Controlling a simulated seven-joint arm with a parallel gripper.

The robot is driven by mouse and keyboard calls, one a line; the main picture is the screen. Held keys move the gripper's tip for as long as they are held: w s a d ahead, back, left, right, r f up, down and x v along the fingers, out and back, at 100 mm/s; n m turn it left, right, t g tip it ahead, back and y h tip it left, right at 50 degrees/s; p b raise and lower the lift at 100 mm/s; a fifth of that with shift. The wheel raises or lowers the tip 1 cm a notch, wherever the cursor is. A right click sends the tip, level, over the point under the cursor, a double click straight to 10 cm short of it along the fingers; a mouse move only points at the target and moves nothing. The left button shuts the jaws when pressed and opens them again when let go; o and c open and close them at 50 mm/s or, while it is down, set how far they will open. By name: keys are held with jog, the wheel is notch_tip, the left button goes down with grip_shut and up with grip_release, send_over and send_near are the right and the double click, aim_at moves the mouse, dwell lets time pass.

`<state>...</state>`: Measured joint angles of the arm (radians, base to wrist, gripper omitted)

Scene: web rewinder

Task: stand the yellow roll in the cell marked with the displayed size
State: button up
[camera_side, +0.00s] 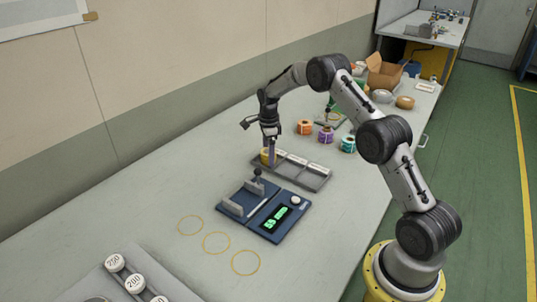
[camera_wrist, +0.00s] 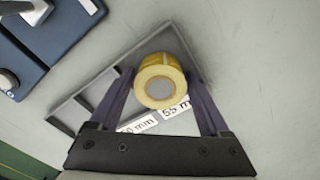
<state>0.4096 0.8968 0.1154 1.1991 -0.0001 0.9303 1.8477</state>
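The yellow roll (camera_side: 265,156) is upright at the far left end of the grey divided tray (camera_side: 315,186). In the wrist view the roll (camera_wrist: 159,86) has its pale core facing me, beside a label reading 55 mm (camera_wrist: 176,109). A second label, partly hidden, ends in "0 mm" (camera_wrist: 138,126). My gripper (camera_side: 269,153) points down with a finger on each side of the roll, apparently touching it. I cannot tell whether the roll rests on the cell floor. The blue device's display (camera_side: 277,218) shows green characters I cannot read surely.
Orange (camera_side: 305,127), purple (camera_side: 326,135) and green (camera_side: 348,143) rolls stand behind the tray. The blue device (camera_side: 262,208) with posts sits in front of it. Yellow rings (camera_side: 216,242) mark the bare table nearer the camera. White labelled weights (camera_side: 134,283) sit at lower left.

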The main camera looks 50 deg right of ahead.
jog(key=shift+r, duration=0.1)
notch_tip(320, 180, up, 12)
jog(key=f, duration=0.1)
jog(key=s+a+r+n+t, duration=0.1)
jog(key=s+a+r+n, duration=0.25)
jog(key=r, duration=0.25)
jog(key=s+a+r+n, duration=0.2)
jog(key=a+r+n, duration=0.15)
jog(key=r, duration=0.25)
jog(key=s+a+r+n+t, duration=0.2)
jog(key=s+a+r+n, duration=0.3)
jog(key=s+a, duration=0.25)
jog(key=s+a+f+n+t, duration=0.1)
jog(key=s+a+n, duration=0.3)
jog(key=s+n, duration=0.3)
jog(key=s+a+f+n+t, duration=0.1)
jog(key=s+a+n, duration=0.3)
jog(key=s, duration=1.1)
jog(key=shift+s+f+n+t, duration=0.3)
jog(key=shift+f+n, duration=0.1)
jog(key=shift+n, duration=1)
